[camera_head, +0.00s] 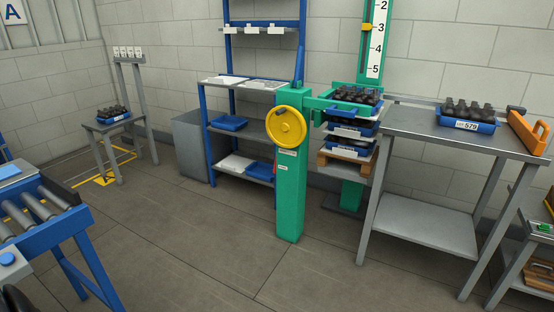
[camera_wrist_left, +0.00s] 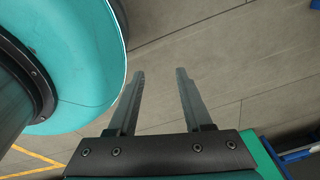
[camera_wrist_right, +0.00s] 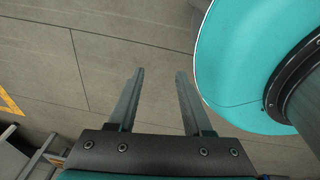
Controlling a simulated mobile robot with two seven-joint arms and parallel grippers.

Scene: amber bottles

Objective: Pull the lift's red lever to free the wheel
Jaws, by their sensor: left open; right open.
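The green lift post (camera_head: 290,205) stands on the floor in mid-room in the head view, with a yellow wheel (camera_head: 280,128) on its near face. Behind it is the lift's green mast (camera_head: 372,75), with a white number scale and a yellow pointer. A green carriage (camera_head: 318,104) holds a tray of dark bottles (camera_head: 355,96) above more stacked trays. My left gripper (camera_wrist_left: 160,75) is open and empty over bare floor in the left wrist view. My right gripper (camera_wrist_right: 160,75) is likewise open and empty in the right wrist view.
A grey table (camera_head: 420,130) with a blue bottle tray (camera_head: 466,125) stands right of the lift. A blue shelf rack (camera_head: 208,140) is behind it. A roller conveyor (camera_head: 50,225) is at lower left, a small bottle stand (camera_head: 108,132) at far left. The floor before the post is clear.

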